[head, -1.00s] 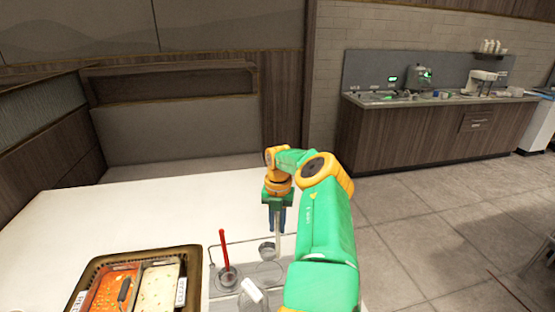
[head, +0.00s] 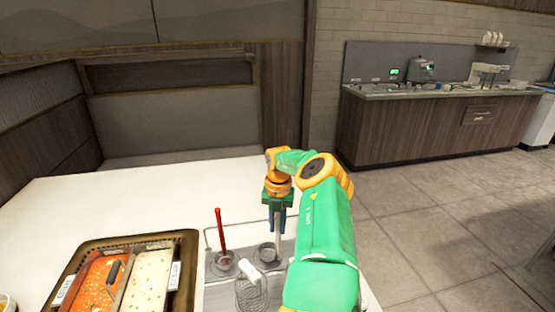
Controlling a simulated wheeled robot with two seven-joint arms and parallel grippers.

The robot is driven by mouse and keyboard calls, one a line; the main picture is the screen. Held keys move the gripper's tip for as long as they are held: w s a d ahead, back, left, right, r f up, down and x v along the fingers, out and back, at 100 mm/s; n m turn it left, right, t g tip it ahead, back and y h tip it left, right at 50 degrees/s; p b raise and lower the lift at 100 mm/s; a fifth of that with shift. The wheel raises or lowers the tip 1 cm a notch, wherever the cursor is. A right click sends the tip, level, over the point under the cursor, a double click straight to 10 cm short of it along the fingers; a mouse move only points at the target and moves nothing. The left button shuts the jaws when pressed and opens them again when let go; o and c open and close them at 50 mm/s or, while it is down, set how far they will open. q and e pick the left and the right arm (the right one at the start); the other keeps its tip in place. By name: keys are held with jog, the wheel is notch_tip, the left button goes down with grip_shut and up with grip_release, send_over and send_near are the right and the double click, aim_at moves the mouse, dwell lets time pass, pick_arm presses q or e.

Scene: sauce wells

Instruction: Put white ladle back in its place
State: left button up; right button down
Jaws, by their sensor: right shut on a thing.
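My right gripper (head: 277,217) is shut on the pale upright handle of the white ladle (head: 277,238), above the grey sauce-well station (head: 215,297). The ladle's lower end is at the back right round well (head: 267,253). I cannot tell whether its bowl is inside the well or just over it. A red-handled ladle (head: 221,232) stands upright in the well to the left. My left gripper is not in view.
A brown tray (head: 190,245) with an orange pan (head: 98,285) and a pale pan (head: 150,280) stands at left. The white table (head: 120,205) behind is clear.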

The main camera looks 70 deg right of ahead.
jog(key=shift+f, duration=0.15)
jog(key=shift+f+b, duration=0.2)
jog(key=shift+b, duration=0.1)
jog(key=shift+r, duration=0.1)
grip_release()
dwell(0.3)
notch_tip(320, 180, up, 11)
jog(key=p, duration=1)
jog(key=shift+r, duration=0.15)
jog(key=shift+f, duration=0.2)
